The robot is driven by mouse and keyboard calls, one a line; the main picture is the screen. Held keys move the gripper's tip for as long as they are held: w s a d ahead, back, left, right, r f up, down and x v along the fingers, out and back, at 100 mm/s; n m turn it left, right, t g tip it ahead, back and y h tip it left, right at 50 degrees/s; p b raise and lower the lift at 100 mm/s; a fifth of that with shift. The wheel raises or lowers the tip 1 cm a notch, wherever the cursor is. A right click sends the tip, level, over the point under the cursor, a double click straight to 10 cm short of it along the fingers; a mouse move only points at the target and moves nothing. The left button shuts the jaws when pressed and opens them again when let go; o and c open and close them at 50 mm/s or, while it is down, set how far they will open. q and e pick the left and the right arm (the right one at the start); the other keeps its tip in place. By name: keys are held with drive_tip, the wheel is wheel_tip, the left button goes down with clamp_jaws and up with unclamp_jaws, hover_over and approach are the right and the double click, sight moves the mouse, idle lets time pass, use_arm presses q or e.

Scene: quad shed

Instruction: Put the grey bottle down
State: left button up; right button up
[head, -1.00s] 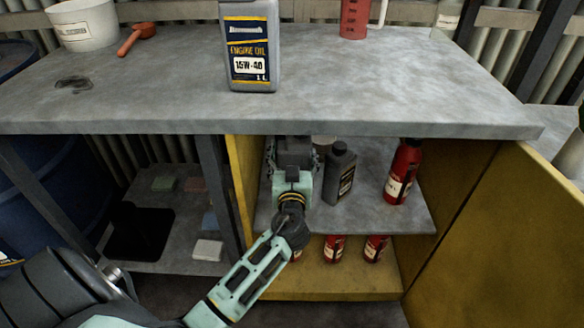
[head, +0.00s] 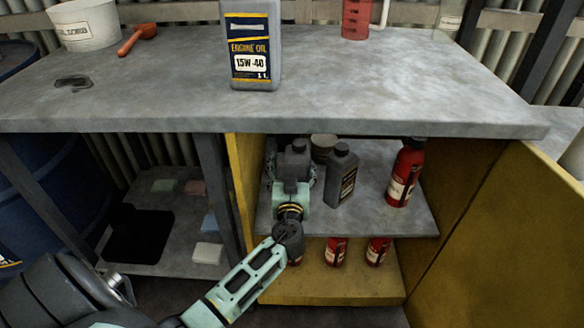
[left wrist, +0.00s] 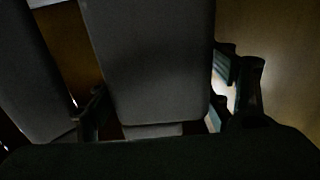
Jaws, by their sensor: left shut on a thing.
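The grey bottle (head: 298,161) is inside the yellow cabinet, at the left of its upper shelf (head: 380,219). My left gripper (head: 294,176) is shut on it and hides much of it in the head view. In the left wrist view the bottle (left wrist: 152,60) fills the middle, with one finger of the gripper (left wrist: 162,100) on each side. The bottle looks upright. I cannot tell whether its base touches the shelf. My right gripper is not in view.
A second dark grey bottle (head: 341,174) stands close on the right, with a round tin (head: 323,147) behind. A red bottle (head: 406,172) stands farther right. The cabinet's left wall (head: 246,190) is close. An engine oil bottle (head: 252,45) stands on the worktop (head: 150,100) above.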

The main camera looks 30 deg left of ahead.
use_arm(q)
drive_tip(key=shift+r, duration=0.15)
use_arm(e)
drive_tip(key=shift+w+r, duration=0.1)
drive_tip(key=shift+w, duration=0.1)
use_arm(q)
drive_tip(key=o, duration=2.1)
drive_tip(key=shift+s+d, duration=0.1)
drive_tip(key=shift+s, duration=0.05)
drive_tip(key=v, duration=0.6)
drive_tip(key=shift+s+d+f, duration=0.15)
drive_tip(key=shift+s+f, duration=0.05)
drive_tip(key=shift+s, duration=0.15)
approach(292, 174)
drive_tip(key=shift+w+a, duration=0.2)
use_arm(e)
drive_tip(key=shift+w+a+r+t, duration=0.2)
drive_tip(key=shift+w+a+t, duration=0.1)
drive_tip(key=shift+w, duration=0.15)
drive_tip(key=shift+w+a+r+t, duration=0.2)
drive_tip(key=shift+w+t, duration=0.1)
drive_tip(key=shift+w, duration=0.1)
